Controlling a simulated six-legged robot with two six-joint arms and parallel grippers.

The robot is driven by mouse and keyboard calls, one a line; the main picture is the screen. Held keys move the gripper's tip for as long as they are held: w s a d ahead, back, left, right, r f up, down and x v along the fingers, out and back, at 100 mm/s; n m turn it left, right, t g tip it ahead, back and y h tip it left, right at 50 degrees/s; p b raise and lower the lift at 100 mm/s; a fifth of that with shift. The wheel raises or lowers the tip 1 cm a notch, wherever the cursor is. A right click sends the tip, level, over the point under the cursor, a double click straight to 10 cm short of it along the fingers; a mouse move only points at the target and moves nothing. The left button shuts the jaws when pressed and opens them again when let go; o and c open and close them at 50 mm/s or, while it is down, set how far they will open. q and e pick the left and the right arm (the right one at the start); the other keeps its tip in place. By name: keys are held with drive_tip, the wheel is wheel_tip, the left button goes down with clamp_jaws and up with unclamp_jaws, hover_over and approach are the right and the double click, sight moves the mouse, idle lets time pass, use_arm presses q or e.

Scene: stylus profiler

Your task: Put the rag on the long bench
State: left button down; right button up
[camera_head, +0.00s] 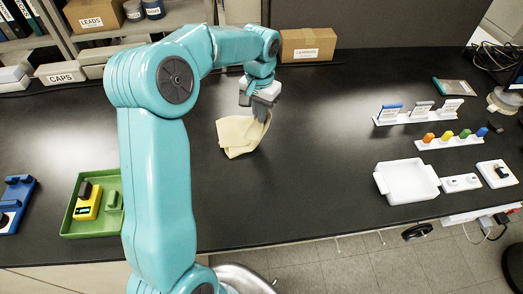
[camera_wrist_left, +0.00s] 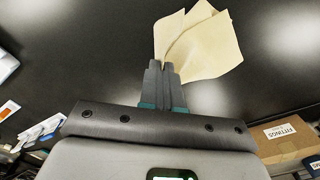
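The cream rag (camera_head: 241,134) is at the middle of the long dark bench (camera_head: 300,165), folded and creased. My left gripper (camera_head: 262,112) points down at the rag's upper right part. In the left wrist view the two fingers (camera_wrist_left: 161,70) are close together with the rag (camera_wrist_left: 205,45) at their tips, spreading out beyond them. The gripper looks shut on the rag. The rag's lower part looks at or just above the bench top; I cannot tell whether it bears on it. My right gripper is not in view.
A cardboard box (camera_head: 307,45) stands at the back of the bench. A green tray (camera_head: 95,229) with small parts is at the left. A white tray (camera_head: 407,181), label stands and a rack of coloured pieces (camera_head: 449,142) are at the right. The bench around the rag is clear.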

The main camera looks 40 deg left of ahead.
use_arm(q)
drive_tip(key=w+d+f, duration=0.3)
drive_tip(key=f, duration=0.1)
drive_tip(key=w+d+f, duration=0.3)
drive_tip(key=d+f, duration=0.1)
drive_tip(key=w+d+f, duration=0.3)
drive_tip(key=f, duration=0.1)
drive_tip(key=shift+w+d+f, duration=0.1)
drive_tip(key=shift+d+f, duration=0.1)
drive_tip(key=shift+d, duration=0.2)
drive_tip(key=c, duration=0.9)
unclamp_jaws()
drive_tip(key=shift+r, duration=0.1)
